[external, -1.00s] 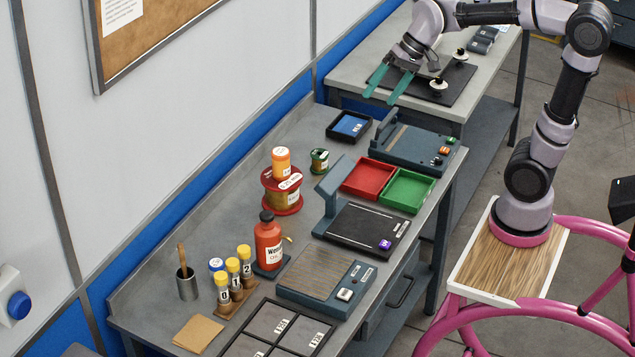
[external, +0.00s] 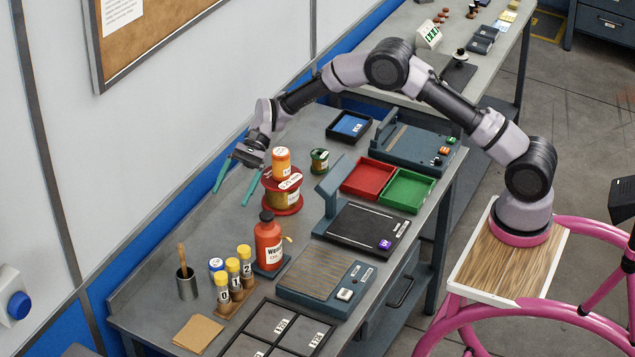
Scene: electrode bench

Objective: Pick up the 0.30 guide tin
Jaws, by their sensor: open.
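An orange tin (external: 281,161) with a pale top stands on a large red-flanged spool (external: 282,193). Its label is too small to read, so I cannot confirm that it is the 0.30 guide tin. No other tin is clearly marked 0.30. My gripper (external: 232,196) has two green fingers spread apart, pointing down, and is empty. In the picture it is just left of the orange tin and spool, above the bench near the wall. The gripper body comes close to the tin's left side in the picture; I cannot tell the gap.
A small green spool (external: 319,161) stands right of the tin. A red bottle (external: 268,242) and several yellow-capped vials (external: 232,275) stand in front. Red (external: 368,178) and green (external: 408,190) trays lie to the right. The bench left of the spool is clear.

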